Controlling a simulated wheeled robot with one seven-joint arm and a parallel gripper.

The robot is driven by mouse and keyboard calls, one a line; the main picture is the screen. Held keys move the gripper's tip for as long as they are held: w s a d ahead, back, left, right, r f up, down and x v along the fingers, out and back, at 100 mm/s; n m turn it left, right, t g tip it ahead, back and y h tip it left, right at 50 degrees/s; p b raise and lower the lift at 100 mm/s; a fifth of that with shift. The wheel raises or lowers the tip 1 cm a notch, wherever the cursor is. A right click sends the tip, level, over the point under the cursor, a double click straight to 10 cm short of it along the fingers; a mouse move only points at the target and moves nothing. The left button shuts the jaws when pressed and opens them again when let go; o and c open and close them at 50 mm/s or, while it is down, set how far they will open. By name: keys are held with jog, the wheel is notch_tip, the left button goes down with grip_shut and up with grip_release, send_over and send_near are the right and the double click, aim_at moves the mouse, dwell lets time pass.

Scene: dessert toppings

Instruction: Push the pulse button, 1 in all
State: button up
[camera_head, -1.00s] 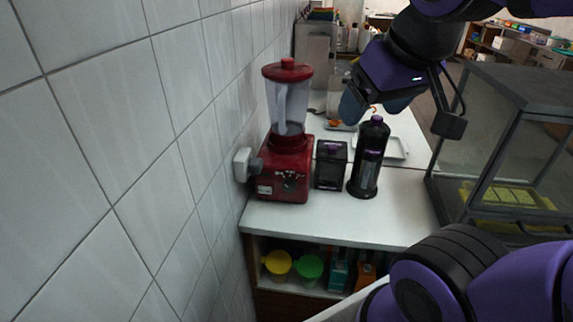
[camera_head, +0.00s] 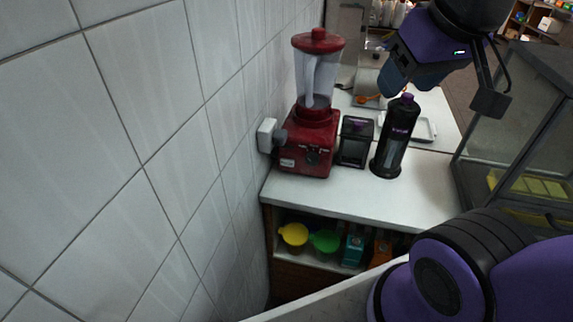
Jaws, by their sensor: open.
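A red blender (camera_head: 310,140) with a clear jug and red lid stands on the white counter against the tiled wall. Its dark round knob (camera_head: 313,157) is on the front of the base; the pulse button is too small to tell apart there. My gripper (camera_head: 393,88) is above the counter, right of the blender and above a black bottle. Its fingers point down and left, apart from the blender. The gap between the fingers is hard to see from here, and nothing shows held.
A black bottle (camera_head: 396,138) and a small dark container (camera_head: 355,141) stand right of the blender. A glass case (camera_head: 520,125) is at the right. A white tray (camera_head: 424,128) lies behind the bottle. Below, a shelf holds yellow (camera_head: 294,235) and green (camera_head: 325,241) cups.

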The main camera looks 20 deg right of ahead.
grip_shut()
dwell(1.4)
